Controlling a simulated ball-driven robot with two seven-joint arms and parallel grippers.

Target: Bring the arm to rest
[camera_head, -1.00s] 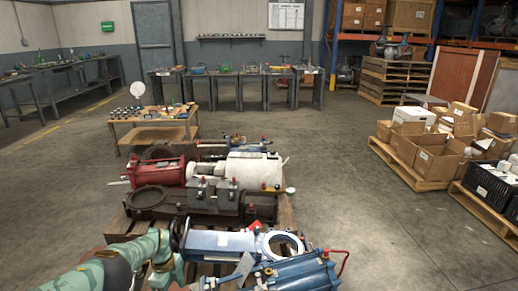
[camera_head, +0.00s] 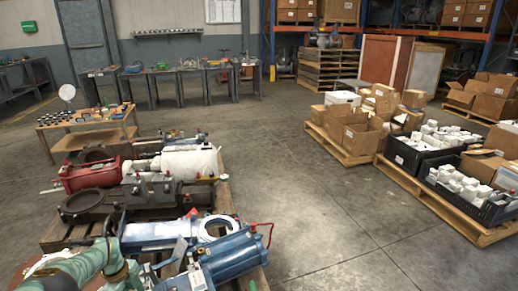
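My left arm, pale green with dark joints, comes in from the lower left of the head view. It reaches over the near end of the pallet load. My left gripper (camera_head: 180,262) shows as grey metal parts beside the blue cylinder (camera_head: 232,256); whether its fingers are open or shut cannot be made out. My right arm and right gripper are not in view.
A wooden pallet (camera_head: 52,238) at the lower left bears blue, red and white machine parts. A wooden workbench (camera_head: 88,132) stands behind it. Pallets with cardboard boxes (camera_head: 352,135) and black crates (camera_head: 425,150) are on the right. The concrete floor between is clear.

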